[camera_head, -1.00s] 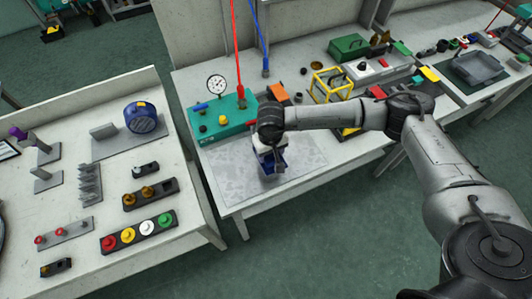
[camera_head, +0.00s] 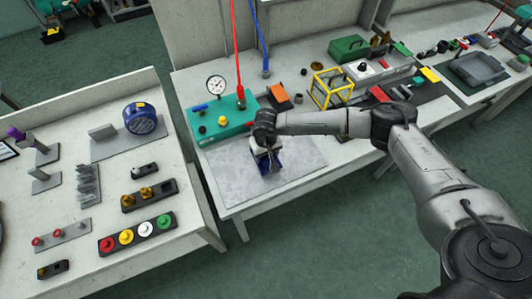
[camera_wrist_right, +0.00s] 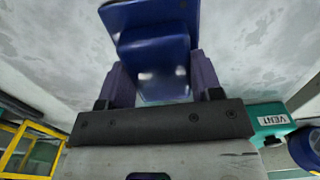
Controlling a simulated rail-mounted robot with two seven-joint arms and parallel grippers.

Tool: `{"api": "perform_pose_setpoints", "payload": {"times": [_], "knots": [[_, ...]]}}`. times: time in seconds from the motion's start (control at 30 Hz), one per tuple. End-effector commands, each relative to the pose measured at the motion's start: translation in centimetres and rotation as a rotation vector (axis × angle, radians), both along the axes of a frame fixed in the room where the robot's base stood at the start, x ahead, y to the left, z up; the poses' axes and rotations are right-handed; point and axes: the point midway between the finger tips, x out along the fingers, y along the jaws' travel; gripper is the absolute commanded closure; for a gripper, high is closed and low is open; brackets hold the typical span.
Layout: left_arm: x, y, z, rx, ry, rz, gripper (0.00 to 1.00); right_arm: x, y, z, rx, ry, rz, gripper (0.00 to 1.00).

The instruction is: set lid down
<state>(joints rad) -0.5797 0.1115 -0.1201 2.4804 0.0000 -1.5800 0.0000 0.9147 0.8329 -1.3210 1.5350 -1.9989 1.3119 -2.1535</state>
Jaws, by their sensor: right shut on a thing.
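A dark blue piece, which I take to be the lid, is in my right gripper (camera_head: 266,153). The lid (camera_head: 272,165) shows in the head view just below the gripper, over the grey mat (camera_head: 302,158) on the middle bench. In the right wrist view the lid (camera_wrist_right: 155,50) sits between the two purple fingers, which are shut on it. It appears tilted. I cannot tell whether its lower edge touches the mat. My left gripper is not in view.
A teal pump box (camera_head: 235,118) with a gauge (camera_head: 216,86) stands just behind the mat. An orange block (camera_head: 278,101) and a yellow frame (camera_head: 331,88) are farther right. The mat around the lid is clear. A side table (camera_head: 190,230) stands at left.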

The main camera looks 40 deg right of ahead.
Motion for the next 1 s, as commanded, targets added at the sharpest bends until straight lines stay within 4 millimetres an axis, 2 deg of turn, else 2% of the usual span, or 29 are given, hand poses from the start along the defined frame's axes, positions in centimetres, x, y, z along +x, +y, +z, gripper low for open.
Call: {"api": "perform_pose_setpoints", "payload": {"times": [0.23, 0.27, 0.5, 0.77, 0.87, 1.0], "knots": [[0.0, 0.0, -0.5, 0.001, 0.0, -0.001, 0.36, 0.0, 0.0, -0.5, 0.0, 0.0, 0.0, 0.66], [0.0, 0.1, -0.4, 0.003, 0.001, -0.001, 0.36, 0.0, 0.0, -0.3, 0.0, 0.0, -0.001, 0.38], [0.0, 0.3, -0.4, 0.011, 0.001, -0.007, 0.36, 0.0, 0.0, -0.3, -0.001, 0.0, -0.001, 0.15], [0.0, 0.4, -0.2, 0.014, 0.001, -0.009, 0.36, 0.0, 0.0, -0.1, -0.001, 0.0, -0.001, 0.15], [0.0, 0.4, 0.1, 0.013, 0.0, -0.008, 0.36, 0.0, 0.0, 0.5, 0.0, -0.001, -0.001, 0.15], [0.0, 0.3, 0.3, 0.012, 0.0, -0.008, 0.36, 0.0, -0.1, 2.6, -0.001, -0.003, 0.0, 0.15]]}}
